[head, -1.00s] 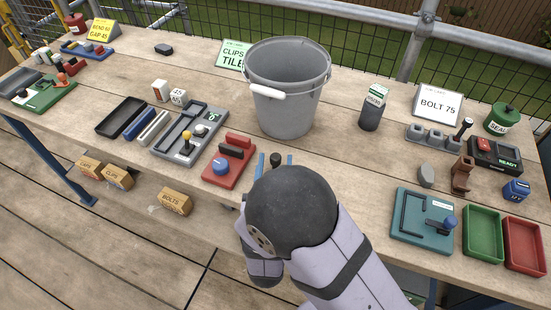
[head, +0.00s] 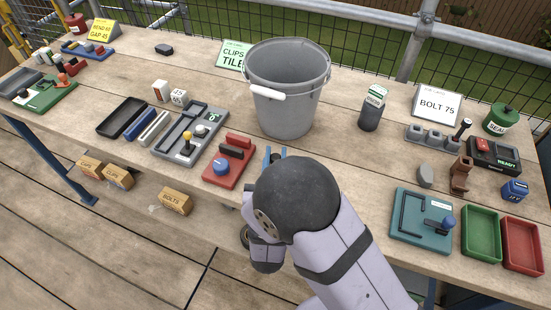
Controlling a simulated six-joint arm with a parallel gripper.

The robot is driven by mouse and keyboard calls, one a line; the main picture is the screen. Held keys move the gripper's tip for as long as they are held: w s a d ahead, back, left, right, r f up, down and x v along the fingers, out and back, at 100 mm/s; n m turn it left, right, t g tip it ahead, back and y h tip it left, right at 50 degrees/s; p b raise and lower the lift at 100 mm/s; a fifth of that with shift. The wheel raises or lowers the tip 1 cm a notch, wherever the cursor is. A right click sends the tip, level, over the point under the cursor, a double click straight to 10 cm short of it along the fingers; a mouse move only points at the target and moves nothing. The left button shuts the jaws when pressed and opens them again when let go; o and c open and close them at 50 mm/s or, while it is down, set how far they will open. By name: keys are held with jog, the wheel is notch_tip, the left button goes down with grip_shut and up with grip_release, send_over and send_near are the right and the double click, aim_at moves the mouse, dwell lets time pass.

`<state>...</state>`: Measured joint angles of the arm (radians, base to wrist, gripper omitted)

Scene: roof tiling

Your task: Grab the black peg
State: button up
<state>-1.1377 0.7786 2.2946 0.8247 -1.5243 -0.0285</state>
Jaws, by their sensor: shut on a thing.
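My gripper (head: 275,155) is at the middle of the bench, in front of the grey bucket. Its two blue fingers are close together and shut on the black peg (head: 275,158). Only a small dark part of the peg shows between the fingers. My round dark wrist joint and pale arm hide most of the gripper and the bench in front of it. I cannot tell whether the peg still touches the bench.
The grey bucket (head: 286,92) stands just behind my gripper. A red fixture (head: 222,175) with a blue knob lies close on the left. A teal fixture (head: 410,232), a green tray (head: 482,235) and a red tray (head: 522,245) lie at right. Bare planks show between.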

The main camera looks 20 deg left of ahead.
aim_at(276, 156)
jog(key=shift+r, duration=0.1)
jog(key=shift+r+p, duration=0.3)
jog(key=shift+r, duration=4.6)
